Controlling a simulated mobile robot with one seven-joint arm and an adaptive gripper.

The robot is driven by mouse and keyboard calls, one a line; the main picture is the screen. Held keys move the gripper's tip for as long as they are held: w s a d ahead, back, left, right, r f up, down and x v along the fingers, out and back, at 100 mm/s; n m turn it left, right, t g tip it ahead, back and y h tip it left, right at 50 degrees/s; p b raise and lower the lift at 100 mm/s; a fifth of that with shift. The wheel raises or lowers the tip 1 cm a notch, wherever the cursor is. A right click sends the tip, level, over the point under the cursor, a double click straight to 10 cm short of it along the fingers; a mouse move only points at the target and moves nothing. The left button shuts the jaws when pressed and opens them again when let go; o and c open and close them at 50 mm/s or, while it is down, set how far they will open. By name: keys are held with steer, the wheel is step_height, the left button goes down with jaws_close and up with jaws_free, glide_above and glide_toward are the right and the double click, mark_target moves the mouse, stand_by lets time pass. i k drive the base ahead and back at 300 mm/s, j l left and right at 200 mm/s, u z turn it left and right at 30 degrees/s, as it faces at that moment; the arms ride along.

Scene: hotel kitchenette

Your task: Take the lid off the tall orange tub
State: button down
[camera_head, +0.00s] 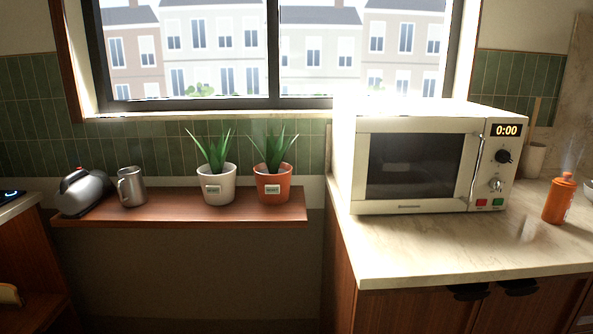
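A tall orange container (559,202) stands upright on the counter at the far right, right of the microwave. It looks like a bottle, with a narrower orange top (566,178) on it. A small pale mark shows on its side. It is the only tall orange vessel in view, so it may be the tub. My gripper is not in view.
A white microwave (424,207) stands on the pale counter (440,250), its display reading 0:00. Clear counter lies in front of it. A beige cup (534,160) stands behind. A wooden shelf (180,215) holds a kettle (82,193), a metal mug (132,187) and two potted plants (219,187) (272,185).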

mark_target(565, 180)
steer(key=z, duration=1.35)
